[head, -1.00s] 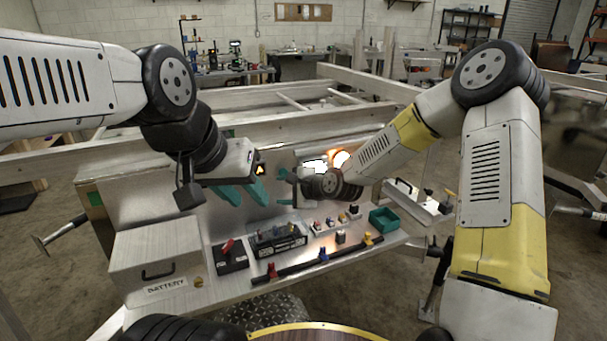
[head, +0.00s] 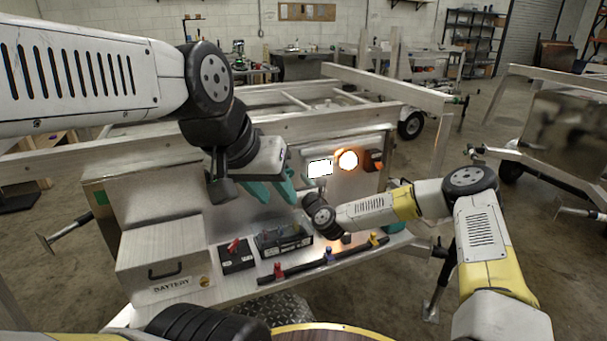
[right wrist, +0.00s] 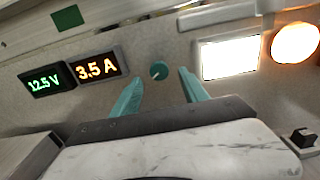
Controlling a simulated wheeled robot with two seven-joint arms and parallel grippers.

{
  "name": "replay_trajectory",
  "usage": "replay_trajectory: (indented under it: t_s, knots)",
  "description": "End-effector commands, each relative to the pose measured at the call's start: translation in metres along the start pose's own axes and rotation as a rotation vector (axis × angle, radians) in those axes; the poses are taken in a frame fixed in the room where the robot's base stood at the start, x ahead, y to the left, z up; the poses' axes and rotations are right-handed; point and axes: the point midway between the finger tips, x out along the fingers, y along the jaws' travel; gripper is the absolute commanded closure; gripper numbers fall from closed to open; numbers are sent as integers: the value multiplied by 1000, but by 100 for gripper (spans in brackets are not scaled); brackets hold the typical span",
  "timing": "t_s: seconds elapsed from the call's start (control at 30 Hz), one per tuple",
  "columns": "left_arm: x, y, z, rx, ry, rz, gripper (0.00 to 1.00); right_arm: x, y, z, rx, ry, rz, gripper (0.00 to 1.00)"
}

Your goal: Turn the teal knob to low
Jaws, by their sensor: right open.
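The small round teal knob (right wrist: 159,70) is on the grey panel in the right wrist view, between the digital displays and a lit white lamp. My right gripper (right wrist: 160,77) is open, with one teal finger on each side of the knob in the picture. I cannot tell whether either finger touches it. The knob's setting is too small to read. In the head view, my right arm reaches to the panel from the right, and the knob cannot be made out there. My left gripper (head: 271,193) hangs in front of the panel with its teal fingers apart.
The displays read 12.5 V (right wrist: 46,79) and 3.5 A (right wrist: 97,68). A white lamp (head: 320,168) and a round orange lamp (head: 347,160) glow on the panel. A battery box (head: 165,262), a black battery (head: 237,256) and a bar with coloured clamps (head: 325,261) occupy the shelf below.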

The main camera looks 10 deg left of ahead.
Motion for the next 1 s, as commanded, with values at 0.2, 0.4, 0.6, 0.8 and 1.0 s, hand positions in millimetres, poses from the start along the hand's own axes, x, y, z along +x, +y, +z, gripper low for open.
replay_trajectory:
  t_s: [0.2,0.4,0.6,0.8,1.0]
  knots:
    - [0,0,0,0,0,0,64,28,0,0,-1,0,1,48]
    - [0,0,0,0,0,0,64,34,0,0,-2,1,1,48]
    - [0,0,0,0,0,0,64,34,0,0,-2,1,1,56]
    - [0,0,0,0,0,0,64,34,0,0,-2,1,1,95]
    - [0,0,0,0,0,0,64,33,0,0,-5,1,1,100]
